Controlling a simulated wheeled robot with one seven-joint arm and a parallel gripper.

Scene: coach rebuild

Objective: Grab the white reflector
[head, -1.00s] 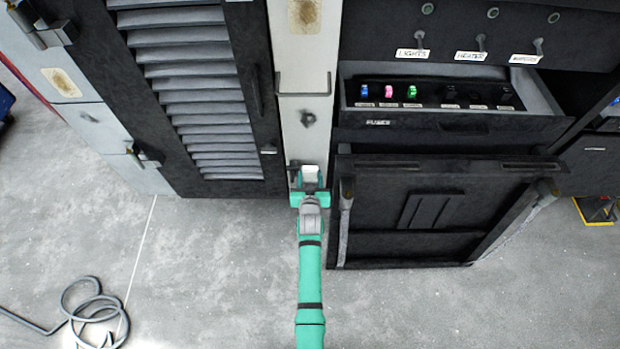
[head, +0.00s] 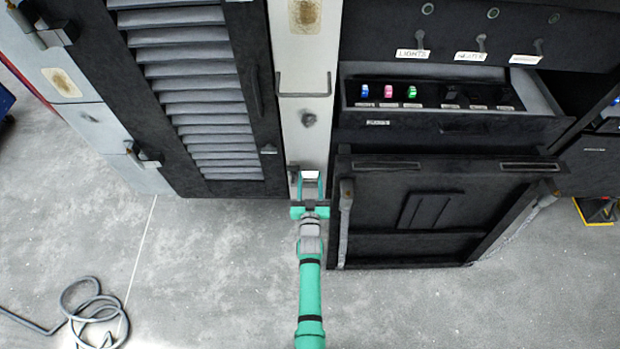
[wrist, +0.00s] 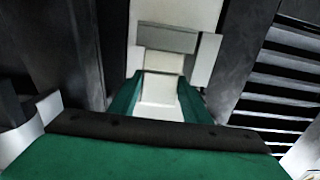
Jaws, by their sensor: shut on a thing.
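The white reflector (head: 310,175) is a small pale block at the lower part of the narrow white post, in the middle of the head view. My gripper (head: 310,182) has its two green fingers on either side of it and is shut on it. In the wrist view the reflector (wrist: 162,92) shows between the green fingertips (wrist: 163,97). Its far end lies close to a grey plate (wrist: 167,38) on the post. I cannot tell whether the reflector still touches the post.
A black louvred door (head: 205,90) stands left of the post. Right of it are an open fuse drawer (head: 450,125) and a black panel (head: 425,215) below. A coiled grey cable (head: 95,310) lies on the floor at lower left. Floor around my arm is clear.

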